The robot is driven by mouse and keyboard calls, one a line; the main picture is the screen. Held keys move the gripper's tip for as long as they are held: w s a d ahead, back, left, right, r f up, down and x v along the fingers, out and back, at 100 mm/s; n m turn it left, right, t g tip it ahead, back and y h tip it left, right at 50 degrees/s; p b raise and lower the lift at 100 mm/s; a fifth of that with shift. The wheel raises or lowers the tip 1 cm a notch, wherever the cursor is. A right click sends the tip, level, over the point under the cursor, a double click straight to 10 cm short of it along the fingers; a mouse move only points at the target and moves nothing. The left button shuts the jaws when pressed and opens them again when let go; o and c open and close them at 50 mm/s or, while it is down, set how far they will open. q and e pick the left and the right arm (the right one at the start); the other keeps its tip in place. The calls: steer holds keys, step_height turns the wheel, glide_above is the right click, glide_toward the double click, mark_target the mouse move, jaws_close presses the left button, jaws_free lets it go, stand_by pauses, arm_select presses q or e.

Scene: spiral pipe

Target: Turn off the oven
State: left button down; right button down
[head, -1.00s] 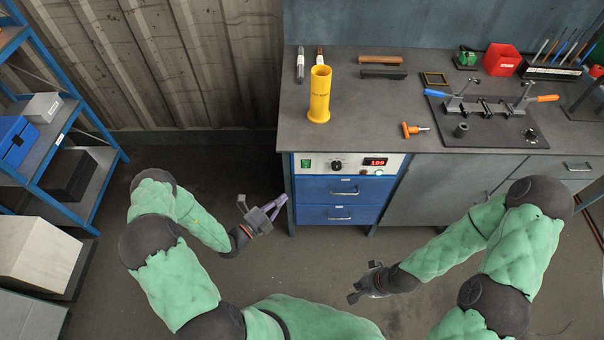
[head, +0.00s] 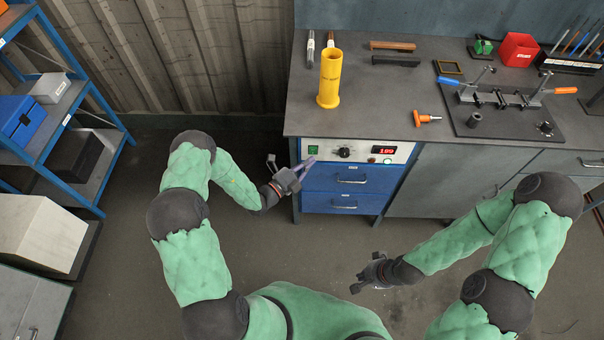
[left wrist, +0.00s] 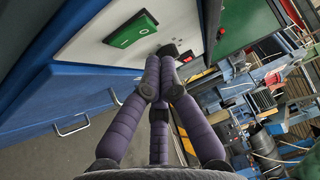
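The oven's panel (head: 364,151) is set in the blue drawer front under the bench top. It has a green switch (head: 313,150), a black knob (head: 344,153), a display with red digits (head: 385,150) and small buttons below the display. In the left wrist view the green switch (left wrist: 131,29) is large and close, with the dark knob (left wrist: 167,50) beside it. My left gripper (head: 309,164) is just in front of the panel's left part. Its purple fingers are together and empty; contact cannot be told. My right gripper (head: 357,276) is open and empty, low over the floor.
The bench top (head: 430,90) carries a yellow cylinder (head: 330,78), an orange-handled tool (head: 426,118) and a black fixture plate (head: 510,122). Blue drawers (head: 350,176) lie below the panel. A blue shelf rack (head: 95,95) stands at the left. The floor between is clear.

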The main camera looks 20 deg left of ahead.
arm_select(q)
steer(key=shift+w+a+r, duration=0.1)
steer(key=shift+w+a, duration=0.15)
steer(key=shift+w, duration=0.75)
arm_select(e)
steer(key=shift+f, duration=0.3)
arm_select(q)
steer(key=shift+r, duration=0.1)
arm_select(e)
steer(key=shift+r, duration=0.1)
arm_select(q)
steer(key=shift+w+a+r, duration=0.1)
steer(key=shift+w, duration=0.25)
arm_select(e)
steer(key=shift+r, duration=0.2)
arm_select(q)
steer(key=shift+s, duration=0.1)
